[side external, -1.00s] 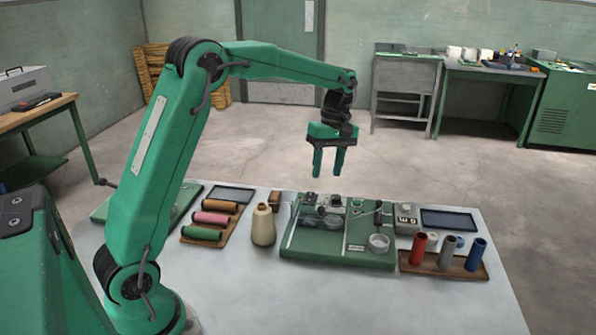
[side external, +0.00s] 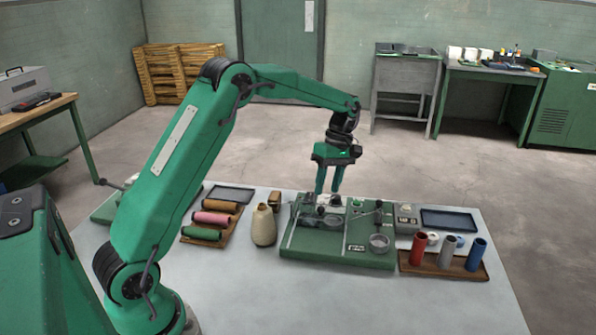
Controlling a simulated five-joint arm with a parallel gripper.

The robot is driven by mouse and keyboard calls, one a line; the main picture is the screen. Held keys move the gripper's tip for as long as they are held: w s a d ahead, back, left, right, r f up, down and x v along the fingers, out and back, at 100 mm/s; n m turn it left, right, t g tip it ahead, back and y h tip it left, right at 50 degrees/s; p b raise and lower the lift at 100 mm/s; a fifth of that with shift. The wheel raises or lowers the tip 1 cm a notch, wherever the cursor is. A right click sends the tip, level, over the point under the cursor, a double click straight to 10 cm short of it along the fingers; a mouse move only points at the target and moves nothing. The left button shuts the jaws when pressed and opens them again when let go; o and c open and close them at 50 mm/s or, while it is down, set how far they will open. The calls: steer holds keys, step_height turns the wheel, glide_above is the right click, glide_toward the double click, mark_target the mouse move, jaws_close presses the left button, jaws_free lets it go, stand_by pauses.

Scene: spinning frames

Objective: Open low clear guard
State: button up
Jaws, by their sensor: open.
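A green winding unit (side external: 345,250) sits on the grey table, with small dark and metal parts on top. A low, see-through piece that looks like the clear guard (side external: 312,215) is at its left rear part; its edges are faint, and I cannot tell whether it is shut. My gripper (side external: 327,188) points down just above the rear left of the unit. Its two fingers are apart with nothing between them. I cannot tell whether the fingertips touch anything.
A cream cone (side external: 264,226) stands left of the unit. Left of it lies a rack with coloured spools (side external: 212,218). At the right, a wooden tray (side external: 445,270) holds red, grey and blue tubes. The table front (side external: 330,305) is clear.

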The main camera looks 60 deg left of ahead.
mark_target(322, 212)
steer(key=shift+x, duration=2.75)
steer(key=shift+a, duration=0.15)
jaws_close()
